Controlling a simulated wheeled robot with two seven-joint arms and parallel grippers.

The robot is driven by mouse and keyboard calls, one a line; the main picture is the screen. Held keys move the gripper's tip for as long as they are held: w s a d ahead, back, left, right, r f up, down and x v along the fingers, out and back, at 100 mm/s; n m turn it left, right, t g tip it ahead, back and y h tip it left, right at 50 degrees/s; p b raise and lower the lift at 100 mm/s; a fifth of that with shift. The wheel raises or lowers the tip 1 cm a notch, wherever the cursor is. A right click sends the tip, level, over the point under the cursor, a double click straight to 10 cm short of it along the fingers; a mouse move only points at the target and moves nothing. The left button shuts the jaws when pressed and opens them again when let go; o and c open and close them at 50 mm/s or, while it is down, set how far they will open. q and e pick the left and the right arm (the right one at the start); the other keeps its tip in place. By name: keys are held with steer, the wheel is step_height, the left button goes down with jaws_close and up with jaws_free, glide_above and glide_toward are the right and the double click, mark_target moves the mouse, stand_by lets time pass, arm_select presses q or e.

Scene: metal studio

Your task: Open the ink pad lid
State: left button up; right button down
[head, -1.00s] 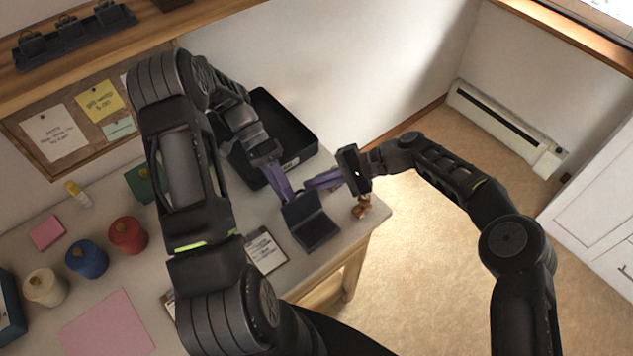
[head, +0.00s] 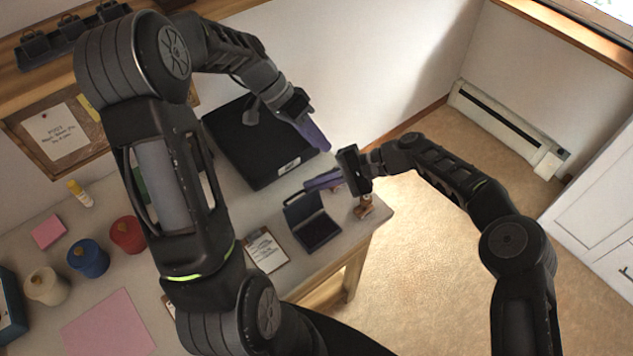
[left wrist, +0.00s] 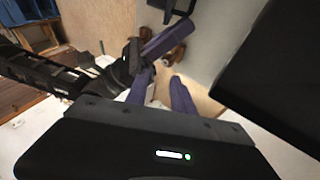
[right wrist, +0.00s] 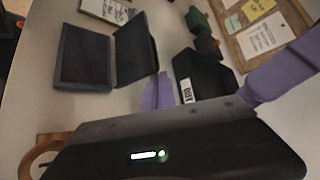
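The dark blue ink pad (head: 316,231) lies on the table near its right edge. Its lid (head: 299,206) stands raised at the back, with the dark pad surface exposed. In the right wrist view the pad (right wrist: 84,58) and lid (right wrist: 136,50) show side by side, hinged apart. My left gripper (head: 314,136) is raised above and behind the pad, clear of it; its purple fingers (left wrist: 162,95) are apart and empty. My right gripper (head: 323,181) is just behind and right of the lid, apart from it.
A black tray (head: 237,160) labelled OUT stands behind the pad. A small brown stamp (head: 363,207) stands at the table's right edge, close to my right gripper. A clipboard (head: 266,252) lies left of the pad. Spools (head: 88,258) stand farther left.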

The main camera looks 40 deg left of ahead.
steer(key=shift+s+a+g, duration=0.1)
steer(key=shift+s+g, duration=0.2)
steer(key=shift+s, duration=0.3)
arm_select(q)
steer(key=s+d+r+m+t, duration=0.1)
steer(key=d+r+m+t, duration=0.3)
steer(key=d, duration=0.7)
steer(key=d+r+m+t, duration=0.1)
steer(key=d+r+m, duration=0.2)
steer(key=d+r, duration=0.55)
arm_select(e)
steer(key=shift+w, duration=0.35)
arm_select(q)
steer(key=s+d+f+n+g+y, duration=0.1)
steer(key=s+f+n, duration=0.3)
steer(key=f, duration=0.9)
steer(key=s+d+f+n+g, duration=0.3)
steer(key=s+f, duration=0.5)
steer(key=f, duration=0.5)
steer(key=s+d+f+n+g+y, duration=0.1)
steer(key=s+d+f+n+g, duration=0.2)
steer(key=f, duration=1.1)
steer(key=s+n, duration=0.1)
steer(key=s, duration=0.2)
steer(key=shift+s+d+n+y, duration=0.2)
steer(key=shift+d+n+y, duration=0.05)
steer(key=shift+n+y, duration=0.05)
